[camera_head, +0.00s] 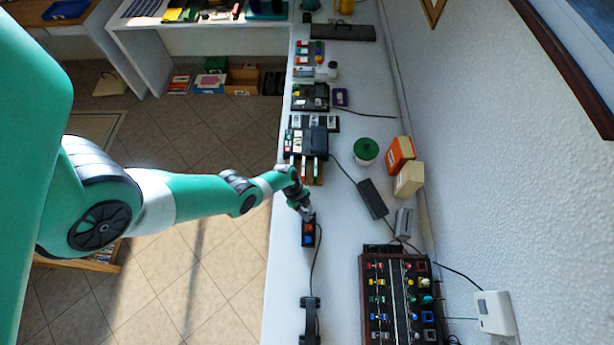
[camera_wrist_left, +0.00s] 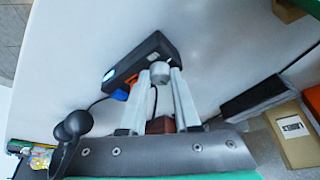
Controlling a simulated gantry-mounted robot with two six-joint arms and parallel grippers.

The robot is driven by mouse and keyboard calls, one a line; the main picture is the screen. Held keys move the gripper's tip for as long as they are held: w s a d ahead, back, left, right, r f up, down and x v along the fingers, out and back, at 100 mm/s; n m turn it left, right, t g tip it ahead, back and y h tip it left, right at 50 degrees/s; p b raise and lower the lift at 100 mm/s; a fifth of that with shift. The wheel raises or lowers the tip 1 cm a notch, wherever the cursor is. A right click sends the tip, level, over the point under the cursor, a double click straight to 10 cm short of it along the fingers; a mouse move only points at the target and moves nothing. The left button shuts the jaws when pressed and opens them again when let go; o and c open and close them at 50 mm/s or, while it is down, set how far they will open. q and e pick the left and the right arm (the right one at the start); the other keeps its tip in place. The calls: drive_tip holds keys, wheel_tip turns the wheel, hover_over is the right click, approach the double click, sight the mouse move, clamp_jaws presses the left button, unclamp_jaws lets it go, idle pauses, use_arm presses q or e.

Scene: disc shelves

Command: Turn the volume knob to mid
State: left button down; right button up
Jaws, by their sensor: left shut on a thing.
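A small black box (camera_head: 308,238) with an orange-red and a blue button lies on the white counter; it also shows in the left wrist view (camera_wrist_left: 148,52). A light grey round volume knob (camera_wrist_left: 160,72) is on this box, near the orange part. My left gripper (camera_head: 307,214) reaches the far end of the box. In the left wrist view its two fingertips (camera_wrist_left: 161,75) are shut on the knob, one on each side. The knob's pointer or marking is not readable, and the gripper hides the knob in the head view. My right gripper is not in view.
A panel with several coloured switches (camera_head: 400,300) stands right of the box. A black headset-like thing (camera_head: 309,322) lies nearer, with a cable. A dark adapter (camera_head: 372,199) and a green-lidded tub (camera_head: 366,150) are by the wall. Bare counter (camera_head: 340,260) lies between box and panel.

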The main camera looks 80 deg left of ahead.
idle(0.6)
use_arm(q)
drive_tip(key=c, duration=0.6)
unclamp_jaws()
drive_tip(key=p+v, duration=1)
drive_tip(key=v, duration=0.1)
drive_tip(key=shift+r+p, duration=0.35)
drive_tip(key=shift+a, duration=0.1)
